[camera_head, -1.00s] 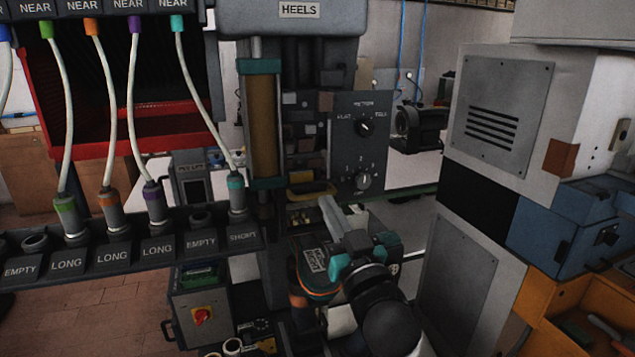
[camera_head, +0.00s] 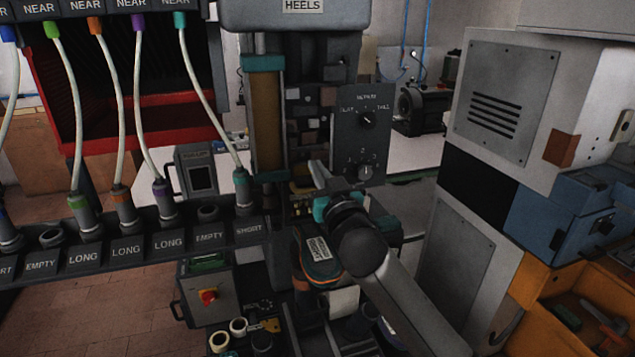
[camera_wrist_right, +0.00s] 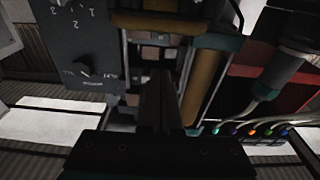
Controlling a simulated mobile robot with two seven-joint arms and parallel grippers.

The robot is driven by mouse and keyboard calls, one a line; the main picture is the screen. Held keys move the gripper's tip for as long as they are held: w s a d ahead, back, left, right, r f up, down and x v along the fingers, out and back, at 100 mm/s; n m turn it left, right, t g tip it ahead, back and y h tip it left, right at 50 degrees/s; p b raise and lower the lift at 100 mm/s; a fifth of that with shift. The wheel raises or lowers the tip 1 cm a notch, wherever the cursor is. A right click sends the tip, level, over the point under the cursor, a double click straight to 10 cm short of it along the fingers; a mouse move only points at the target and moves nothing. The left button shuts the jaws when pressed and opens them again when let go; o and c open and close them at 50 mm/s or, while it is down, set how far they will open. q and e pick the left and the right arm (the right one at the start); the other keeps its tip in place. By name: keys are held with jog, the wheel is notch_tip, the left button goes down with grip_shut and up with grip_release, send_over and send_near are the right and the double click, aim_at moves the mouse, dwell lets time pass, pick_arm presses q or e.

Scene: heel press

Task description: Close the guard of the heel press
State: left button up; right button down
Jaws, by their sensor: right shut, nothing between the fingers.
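The heel press stands at the centre, its grey head labelled HEELS (camera_head: 303,6). An amber panel with teal bands at top and bottom, seemingly the guard (camera_head: 265,115), stands upright at the press's left side. It also shows, upside down, in the right wrist view (camera_wrist_right: 203,80). My right gripper (camera_head: 317,172) is in front of the press's lower opening, right of the panel's lower end. Its fingers (camera_wrist_right: 160,95) are shut and empty, pointing into the press. I cannot tell whether they touch anything. My left gripper is not in view.
A dial panel (camera_head: 362,130) is right of the opening. A rack of cables (camera_head: 150,240) runs along the left. A shoe-like piece with a label (camera_head: 318,252) is below my gripper. A grey cabinet (camera_head: 500,100) and an orange bin (camera_head: 560,320) stand at right.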

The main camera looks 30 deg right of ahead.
jog(key=shift+w+f, duration=0.15)
jog(key=shift+f, duration=0.8)
jog(key=shift+w+f, duration=0.15)
jog(key=shift+f, duration=0.8)
notch_tip(320, 180, down, 4)
jog(key=b, duration=0.3)
jog(key=shift+f, duration=0.1)
